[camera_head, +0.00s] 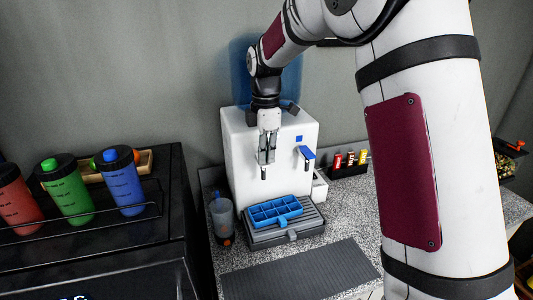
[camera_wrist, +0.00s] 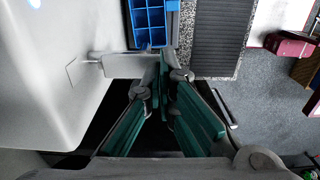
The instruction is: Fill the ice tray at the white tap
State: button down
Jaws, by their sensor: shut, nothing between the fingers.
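The blue ice tray (camera_head: 275,211), with several compartments, sits on the grey drip tray (camera_head: 287,236) of a white water dispenser (camera_head: 240,150). Part of the ice tray also shows at the top of the wrist view (camera_wrist: 150,22). My gripper (camera_head: 267,158) is shut and empty, pointing down in front of the dispenser's left tap. The white tap lever (camera_wrist: 125,65) sticks out from the dispenser in the wrist view, and its end meets or overlaps my fingertips (camera_wrist: 170,75). I cannot tell whether they touch. In the head view my gripper mostly hides this tap. No water stream is visible.
A blue tap (camera_head: 307,155) is on the dispenser's right. A dark mat (camera_head: 300,270) lies in front. A black rack (camera_head: 85,225) with several coloured bottles is at left. Small containers (camera_head: 350,160) stand at right.

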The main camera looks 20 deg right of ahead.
jog(key=shift+s+f, duration=0.15)
jog(key=shift+f, duration=0.75)
jog(key=shift+r, duration=0.4)
dwell(1.0)
jog(key=shift+r, duration=0.6)
jog(key=shift+r, duration=0.1)
